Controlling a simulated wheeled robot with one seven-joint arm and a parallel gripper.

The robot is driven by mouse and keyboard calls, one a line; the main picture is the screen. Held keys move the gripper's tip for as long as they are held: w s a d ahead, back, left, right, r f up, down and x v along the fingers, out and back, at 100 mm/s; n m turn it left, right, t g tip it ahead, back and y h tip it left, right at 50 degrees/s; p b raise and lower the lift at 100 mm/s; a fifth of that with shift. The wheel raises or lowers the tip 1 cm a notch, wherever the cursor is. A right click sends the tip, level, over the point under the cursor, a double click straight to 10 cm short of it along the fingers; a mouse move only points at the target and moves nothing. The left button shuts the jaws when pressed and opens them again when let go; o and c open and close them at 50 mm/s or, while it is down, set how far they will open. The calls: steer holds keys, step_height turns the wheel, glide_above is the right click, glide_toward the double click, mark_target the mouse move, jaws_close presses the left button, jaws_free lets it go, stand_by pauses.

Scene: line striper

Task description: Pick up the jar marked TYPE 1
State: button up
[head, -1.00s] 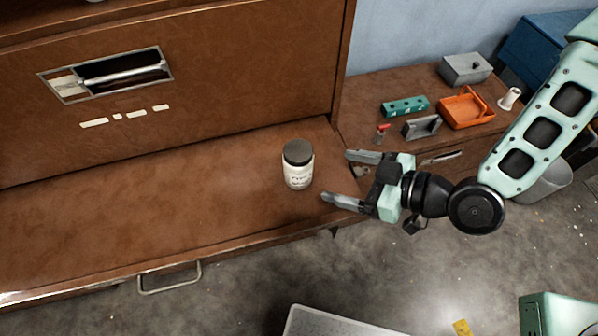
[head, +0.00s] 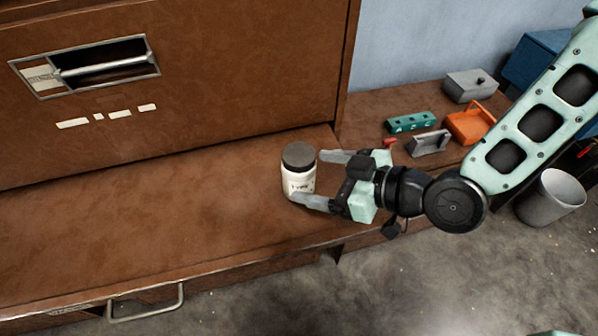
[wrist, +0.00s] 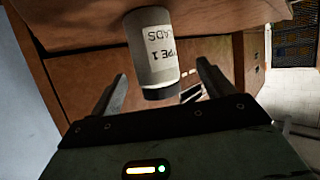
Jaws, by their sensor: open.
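The jar (head: 298,176) is white with a dark lid and stands upright on the brown wooden top near its right end. In the wrist view the jar (wrist: 153,50) appears upside down, and its label reads "TYPE 1" with another word, partly "ADS". My gripper (head: 308,176) is open and level, reaching in from the right. In the head view its near finger overlaps the jar's lower right and its far finger is beside the lid. In the wrist view the jar shows between the two fingers. I cannot tell whether either finger touches it.
A brown upright front with a metal-framed handle (head: 90,65) rises behind the jar. The wooden top left of the jar is clear.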

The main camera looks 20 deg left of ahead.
steer(key=p+x, duration=0.1)
steer(key=x, duration=0.1)
steer(key=p+x, duration=0.1)
steer(key=x, duration=0.1)
steer(key=shift+w+r+p, duration=0.25)
steer(key=shift+w+p, duration=0.05)
steer(key=shift+p, duration=0.05)
steer(key=shift+w+a+f, duration=0.1)
steer(key=shift+a+f, duration=0.3)
steer(key=shift+a, duration=0.05)
steer(key=shift+r, duration=0.1)
steer(key=c, duration=1.4)
